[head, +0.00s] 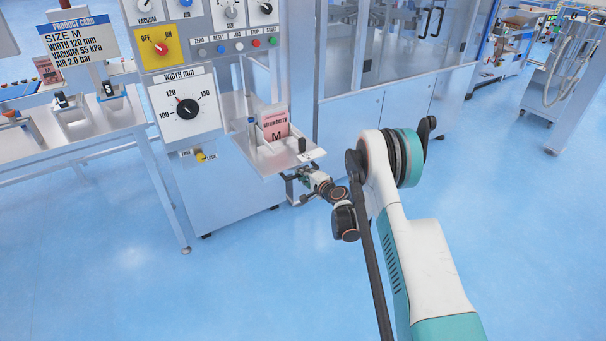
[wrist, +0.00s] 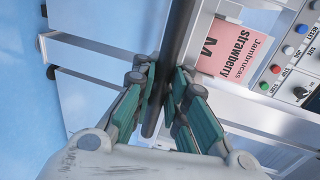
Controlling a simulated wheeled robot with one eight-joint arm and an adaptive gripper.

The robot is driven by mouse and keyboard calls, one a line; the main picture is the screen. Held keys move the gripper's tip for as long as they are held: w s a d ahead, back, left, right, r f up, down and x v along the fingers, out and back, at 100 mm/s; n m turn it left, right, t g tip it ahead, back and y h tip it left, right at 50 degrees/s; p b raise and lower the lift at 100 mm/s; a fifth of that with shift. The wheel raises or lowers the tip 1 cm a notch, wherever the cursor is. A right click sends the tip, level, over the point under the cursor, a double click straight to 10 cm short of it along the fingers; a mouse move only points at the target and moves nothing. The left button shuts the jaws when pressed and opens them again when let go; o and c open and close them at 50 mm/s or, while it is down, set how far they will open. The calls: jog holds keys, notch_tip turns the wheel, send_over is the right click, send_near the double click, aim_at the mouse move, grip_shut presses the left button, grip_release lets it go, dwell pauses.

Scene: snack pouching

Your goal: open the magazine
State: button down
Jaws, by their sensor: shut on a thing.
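The magazine (head: 262,160) is a pale metal tray that sticks out from the front of the machine. A pink strawberry pouch marked M (head: 276,128) stands upright in it; it also shows in the wrist view (wrist: 232,52). My gripper (head: 294,186) is at the magazine's front, just below its edge.
The machine's panel has a red ON/OFF knob (head: 161,48), a width dial (head: 187,108) near 120, and a yellow FREE/LOCK knob (head: 201,156). A bench with a product card (head: 80,36) stands at left. The blue floor (head: 130,290) in front is clear.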

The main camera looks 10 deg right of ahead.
jog(key=shift+s+d, duration=0.15)
jog(key=shift+s, duration=0.25)
jog(key=c, duration=1.6)
grip_release()
jog(key=v, duration=0.7)
jog(key=shift+s, duration=0.25)
jog(key=shift+r, duration=0.15)
